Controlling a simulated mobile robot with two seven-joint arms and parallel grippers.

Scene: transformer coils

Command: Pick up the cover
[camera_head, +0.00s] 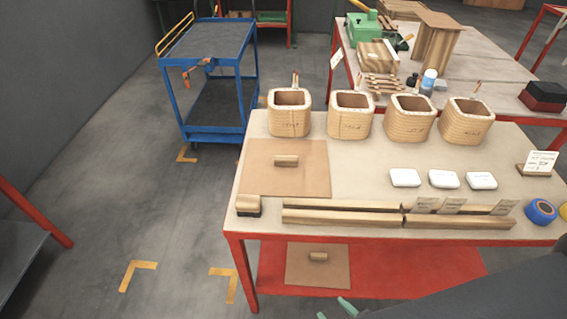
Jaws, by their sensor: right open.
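A brown square cover (250,185) with a small wooden block handle (287,161) lies flat on the left part of the table (355,170). A second similar brown panel (300,275) with a block handle lies on the red lower shelf below the table. My right gripper (335,311) shows only as pale green fingertips at the bottom edge, open and apart from both panels. Most of it is cut off by the frame. My left gripper is out of view.
Several hollow square coils (290,121) stand along the table's back edge. White packs (405,178), long wooden bars (340,217), a brush (248,206) and blue tape (540,211) are also there. A blue cart (213,130) stands behind left.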

